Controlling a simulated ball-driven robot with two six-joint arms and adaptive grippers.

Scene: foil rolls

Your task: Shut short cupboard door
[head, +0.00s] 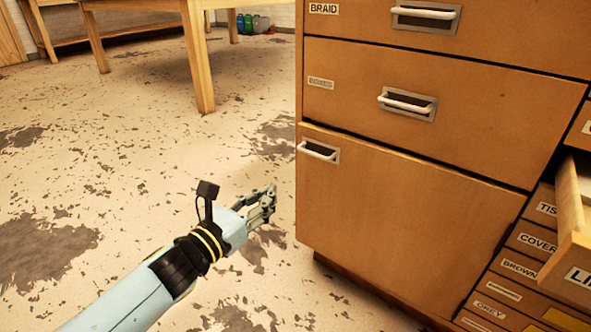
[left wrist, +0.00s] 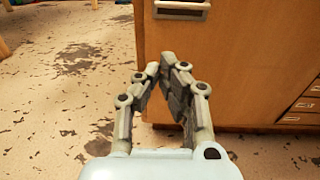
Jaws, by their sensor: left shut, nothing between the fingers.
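The short cupboard door (head: 400,220) is the plain wooden panel low on the cabinet, below the drawers. Its metal pull (head: 318,151) is at its upper left corner. A dark gap runs along its top edge; whether it stands slightly ajar I cannot tell. My left gripper (head: 272,190) is shut and empty, just left of the door's left edge in the head view. In the left wrist view the closed fingertips (left wrist: 163,68) overlap the lower left part of the door (left wrist: 230,70), with the pull (left wrist: 181,8) above. Contact cannot be told. My right gripper is not in view.
Two labelled drawers, one marked BRAID (head: 500,55), sit above the door. At the right an open drawer (head: 572,225) juts out beside small labelled drawers. A wooden table (head: 140,5) stands behind. The worn floor (head: 130,150) at the left is clear.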

